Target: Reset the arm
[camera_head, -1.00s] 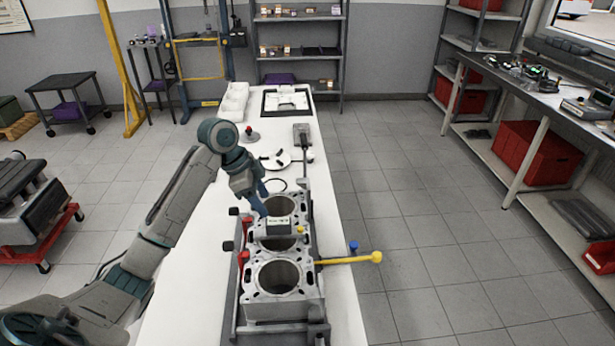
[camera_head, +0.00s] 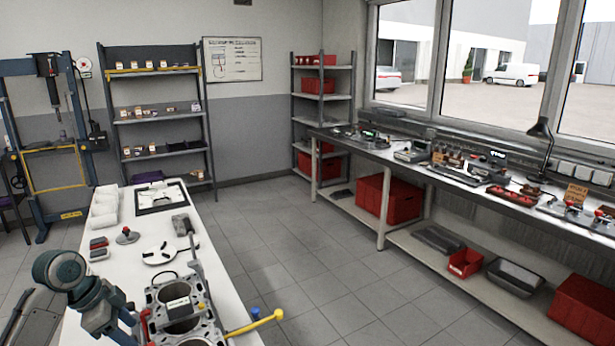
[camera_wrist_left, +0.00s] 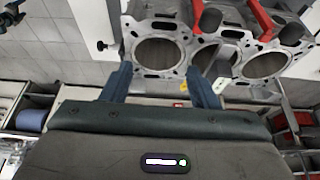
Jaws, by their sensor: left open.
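My left arm comes in at the lower left of the head view. Its gripper (camera_head: 128,318) hangs to the left of the engine block (camera_head: 208,331). In the left wrist view the two blue fingers (camera_wrist_left: 162,77) are spread apart with nothing between them. The engine block (camera_wrist_left: 183,72) lies beyond the fingertips there, with its round bores and red parts showing. A small light-labelled device (camera_head: 178,304) sits on top of the block in the head view. The near part of the block is cut off by the frame's bottom edge. My right gripper is not in view.
On the white bench (camera_head: 215,262) are white bins (camera_head: 104,208), a black-framed tray (camera_head: 160,196), a white disc (camera_head: 163,254) and red-and-dark blocks (camera_head: 98,247). A yellow-ended bar (camera_head: 256,322) sticks out right of the block. The floor to the right is clear.

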